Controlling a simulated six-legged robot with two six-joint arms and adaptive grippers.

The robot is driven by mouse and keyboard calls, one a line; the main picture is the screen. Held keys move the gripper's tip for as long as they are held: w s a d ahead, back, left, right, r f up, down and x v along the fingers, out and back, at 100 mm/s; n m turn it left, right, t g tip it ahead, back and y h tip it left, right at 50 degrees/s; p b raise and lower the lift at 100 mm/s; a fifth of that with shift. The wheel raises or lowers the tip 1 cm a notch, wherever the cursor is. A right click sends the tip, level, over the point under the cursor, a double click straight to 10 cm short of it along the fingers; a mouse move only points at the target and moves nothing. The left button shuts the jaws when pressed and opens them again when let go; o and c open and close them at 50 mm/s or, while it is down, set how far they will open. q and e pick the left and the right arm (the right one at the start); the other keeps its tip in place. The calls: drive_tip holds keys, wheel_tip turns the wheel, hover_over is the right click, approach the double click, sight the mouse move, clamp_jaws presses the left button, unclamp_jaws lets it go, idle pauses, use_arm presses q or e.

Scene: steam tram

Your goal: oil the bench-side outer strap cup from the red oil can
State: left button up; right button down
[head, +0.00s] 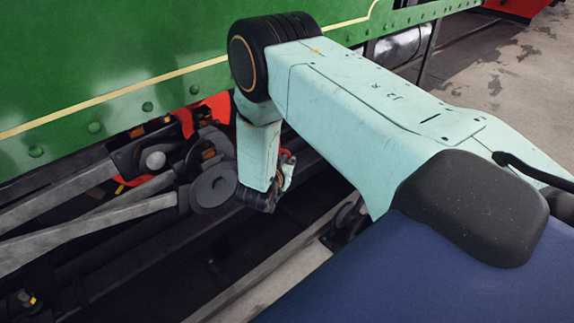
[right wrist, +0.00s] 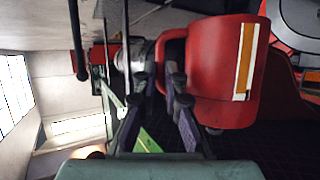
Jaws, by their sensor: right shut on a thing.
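The rod ends (head: 212,185) with small brass-coloured fittings (head: 208,155) lie just left of the gripper. I cannot tell which fitting is the bench-side outer strap cup. My left gripper is not in view.
The green riveted tram side (head: 120,90) runs along above the rods. Grey steel rods (head: 90,225) reach in from the left. A rail (head: 270,272) and dark gap lie below. Open concrete floor (head: 525,75) is at the upper right.

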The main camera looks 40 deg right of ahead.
wheel_tip(320, 180, down, 3)
drive_tip(key=b, duration=0.3)
drive_tip(key=shift+s+d+r+n+g+h, duration=0.1)
drive_tip(key=shift+n+g+h, duration=0.2)
drive_tip(key=shift+g, duration=0.1)
idle(0.5)
drive_tip(key=shift+s+a+f, duration=0.1)
drive_tip(key=shift+a+f, duration=0.1)
drive_tip(key=shift+f, duration=0.2)
idle(0.6)
drive_tip(key=shift+r+n+p, duration=0.3)
drive_tip(key=shift+r+p, duration=0.7)
drive_tip(key=shift+r, duration=0.3)
idle(0.3)
drive_tip(key=shift+r+n+g+p, duration=0.4)
drive_tip(key=shift+r+p, duration=0.6)
drive_tip(key=shift+r, duration=0.35)
drive_tip(key=shift+f, duration=0.15)
